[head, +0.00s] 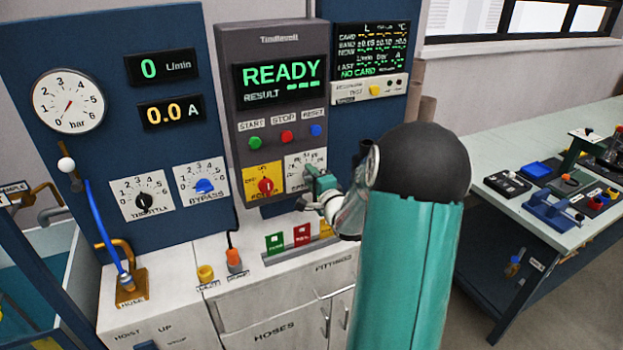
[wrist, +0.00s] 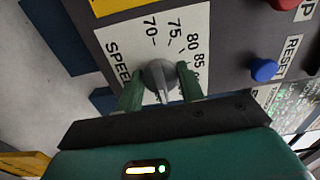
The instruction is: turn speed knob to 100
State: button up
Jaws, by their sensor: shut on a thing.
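The speed knob (wrist: 158,79) is grey and sits on a white dial plate (wrist: 115,45) lettered SPEED, with 70, 75, 80 and 85 readable in the wrist view. Its higher marks are hidden or too small to read. My gripper (wrist: 160,88) has one green finger on each side of the knob and is shut on it. In the head view my gripper (head: 314,180) covers the knob, and only the upper part of the dial plate (head: 303,160) shows. The display (head: 281,76) reads READY.
Left of the dial is a red rotary switch (head: 266,186) on a yellow plate. Above are the green START (head: 255,143), red STOP (head: 287,136) and blue RESET (head: 316,130) buttons. Coloured cards (head: 301,234) stand on the counter below. A bench (head: 500,145) is at right.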

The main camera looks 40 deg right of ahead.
dwell(0.3)
jog(key=o, duration=1)
jog(key=shift+c, duration=0.2)
jog(key=v, duration=1.4)
jog(key=shift+w, duration=0.1)
